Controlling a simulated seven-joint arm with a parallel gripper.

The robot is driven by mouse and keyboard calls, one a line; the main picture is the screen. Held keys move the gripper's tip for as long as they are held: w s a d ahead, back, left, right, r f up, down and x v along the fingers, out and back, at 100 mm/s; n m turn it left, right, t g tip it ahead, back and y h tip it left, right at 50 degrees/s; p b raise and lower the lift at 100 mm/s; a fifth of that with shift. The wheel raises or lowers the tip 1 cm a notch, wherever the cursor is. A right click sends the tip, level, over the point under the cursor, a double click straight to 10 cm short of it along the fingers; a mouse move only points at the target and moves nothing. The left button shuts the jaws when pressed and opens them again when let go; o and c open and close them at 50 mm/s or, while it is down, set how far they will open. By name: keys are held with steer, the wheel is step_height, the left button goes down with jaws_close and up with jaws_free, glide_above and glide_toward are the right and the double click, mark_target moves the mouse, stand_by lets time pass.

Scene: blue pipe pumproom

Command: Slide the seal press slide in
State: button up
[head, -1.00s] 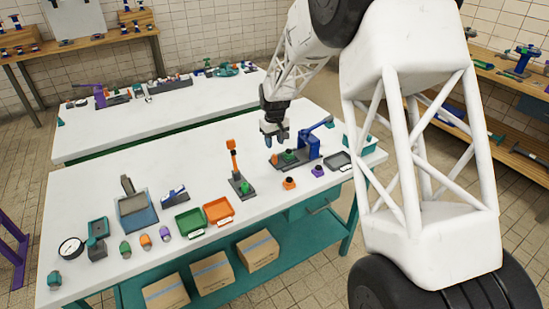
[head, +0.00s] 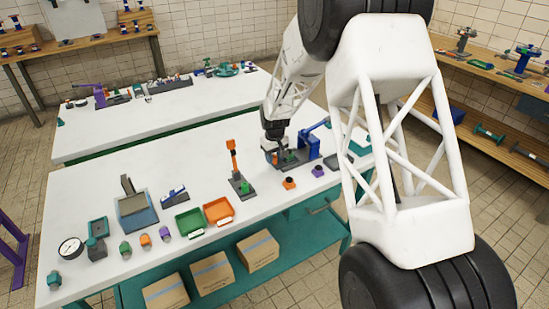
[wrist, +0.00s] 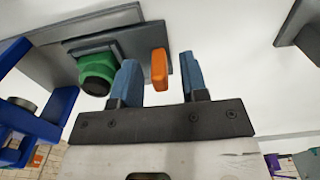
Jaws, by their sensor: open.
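The seal press has a blue frame (head: 312,140) on a dark grey base near the right end of the front white table. In the wrist view its blue frame (wrist: 45,125) is at the left. Its slide (wrist: 120,45) is a grey plate carrying a green part with a dark round top (wrist: 97,72). An upright orange tab (wrist: 159,68) stands at the slide's outer end. My gripper (wrist: 158,82) is open. The tab shows in the gap between its two blue fingers, with space visible on both sides. In the head view my gripper (head: 275,156) partly hides the slide.
An orange-handled toggle device (head: 238,170) stands to the left. A small orange part (head: 289,183) and a purple part (head: 318,171) lie in front of the press. Green (head: 190,222) and orange (head: 219,211) trays sit further left.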

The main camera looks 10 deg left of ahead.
steer(key=shift+f, duration=0.25)
steer(key=shift+c, duration=0.4)
jaws_close()
steer(key=shift+w+d, duration=1.75)
steer(key=shift+o, duration=0.4)
jaws_free()
